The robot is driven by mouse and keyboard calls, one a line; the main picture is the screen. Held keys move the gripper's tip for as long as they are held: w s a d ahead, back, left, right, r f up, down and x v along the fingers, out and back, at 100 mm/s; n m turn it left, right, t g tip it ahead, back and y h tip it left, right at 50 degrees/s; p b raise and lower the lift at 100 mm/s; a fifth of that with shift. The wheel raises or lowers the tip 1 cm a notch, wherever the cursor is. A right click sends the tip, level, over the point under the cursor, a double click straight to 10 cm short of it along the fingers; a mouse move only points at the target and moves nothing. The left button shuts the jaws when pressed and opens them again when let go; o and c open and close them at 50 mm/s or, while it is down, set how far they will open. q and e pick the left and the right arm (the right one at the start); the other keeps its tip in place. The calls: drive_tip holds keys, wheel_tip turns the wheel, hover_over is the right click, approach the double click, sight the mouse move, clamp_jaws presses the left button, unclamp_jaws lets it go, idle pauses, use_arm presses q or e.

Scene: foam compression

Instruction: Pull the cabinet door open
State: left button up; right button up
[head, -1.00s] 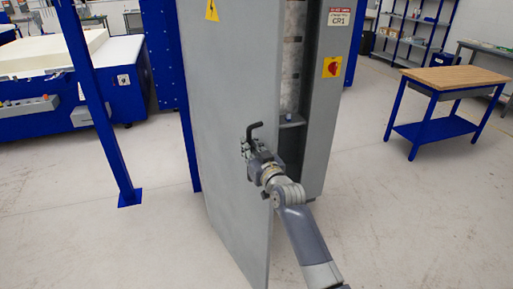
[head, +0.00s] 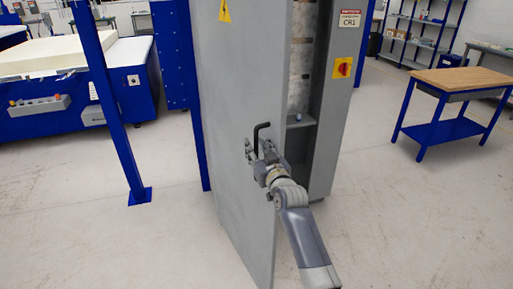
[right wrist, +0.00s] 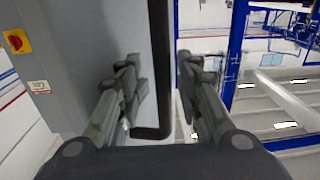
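The grey cabinet door (head: 235,90) stands partly open in the head view, with the cabinet's inside showing to its right. Its black bent handle (head: 262,132) sticks out near the door's free edge, and it also shows as a dark bar in the right wrist view (right wrist: 159,70). My right gripper (head: 254,152) is at the handle. In the right wrist view its two fingers (right wrist: 159,78) stand on either side of the bar, with a visible gap on each side, so it is open around the handle. My left gripper is not in view.
The cabinet frame (head: 335,110) carries a red switch on a yellow plate (head: 343,68). A blue post (head: 112,110) stands left of the door. A wooden-topped blue table (head: 455,82) stands at the right. The floor between table and cabinet is clear.

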drive_tip(key=shift+r, duration=0.15)
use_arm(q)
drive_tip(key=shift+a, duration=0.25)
use_arm(e)
drive_tip(key=v, duration=1.2)
